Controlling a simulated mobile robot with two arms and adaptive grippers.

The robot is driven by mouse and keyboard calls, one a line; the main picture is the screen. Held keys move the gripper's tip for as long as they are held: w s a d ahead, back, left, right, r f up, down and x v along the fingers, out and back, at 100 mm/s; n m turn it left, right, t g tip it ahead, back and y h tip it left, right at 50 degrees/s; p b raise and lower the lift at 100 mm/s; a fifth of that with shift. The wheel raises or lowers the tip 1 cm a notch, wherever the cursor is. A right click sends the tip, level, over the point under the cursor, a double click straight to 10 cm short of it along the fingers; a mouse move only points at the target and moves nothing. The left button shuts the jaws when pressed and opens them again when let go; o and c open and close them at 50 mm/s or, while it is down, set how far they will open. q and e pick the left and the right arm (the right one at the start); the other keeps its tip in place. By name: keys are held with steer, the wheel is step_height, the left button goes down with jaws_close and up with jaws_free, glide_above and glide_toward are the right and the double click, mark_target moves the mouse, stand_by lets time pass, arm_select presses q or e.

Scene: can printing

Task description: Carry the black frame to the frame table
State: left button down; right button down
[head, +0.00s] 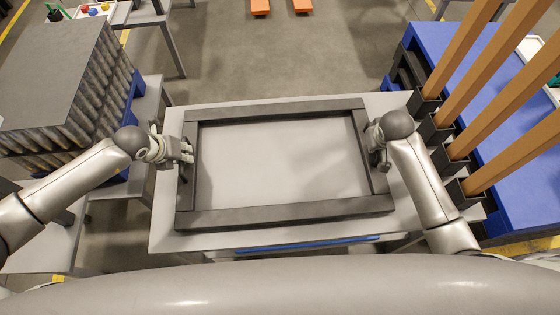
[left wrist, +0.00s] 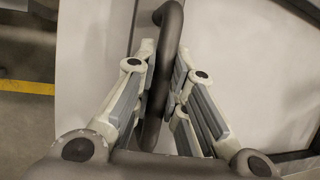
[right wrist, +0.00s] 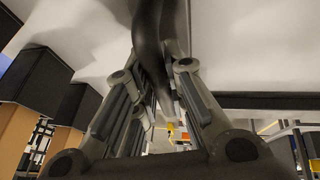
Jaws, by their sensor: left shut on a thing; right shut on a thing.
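The black frame (head: 285,217) is a large rectangle of dark bars around an open middle, lying level on or just above a pale table (head: 165,225). I cannot tell whether it touches the tabletop. My left gripper (head: 185,153) is at the left bar, shut on a curved dark handle (left wrist: 152,120) of the frame, which passes between its fingers in the left wrist view. My right gripper (head: 377,150) is at the right bar, shut on the matching handle (right wrist: 148,45), seen between its fingers in the right wrist view. The fingers partly hide both handles.
A stack of grey sheets (head: 50,70) stands on the left. On the right, upright brown posts (head: 485,75) rise from black sockets beside a blue platform (head: 455,45). A blue strip (head: 305,243) runs along the table's near edge. Open floor (head: 270,55) lies beyond the table.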

arm_select(q)
steer(key=shift+a+f+b, duration=0.1)
steer(key=shift+f+b, duration=0.25)
steer(key=shift+f, duration=0.1)
arm_select(e)
steer(key=shift+d+f, duration=0.15)
steer(key=shift+f, duration=0.25)
arm_select(q)
steer(key=c, duration=1.6)
jaws_free()
arm_select(e)
steer(key=c, duration=1.6)
jaws_free()
arm_select(q)
steer(key=shift+o, duration=0.6)
steer(key=shift+s, duration=0.1)
arm_select(e)
steer(key=shift+o, duration=0.6)
steer(key=shift+s, duration=0.1)
steer(key=shift+r, duration=0.1)
arm_select(q)
steer(key=v, duration=1.2)
arm_select(e)
steer(key=v, duration=1.2)
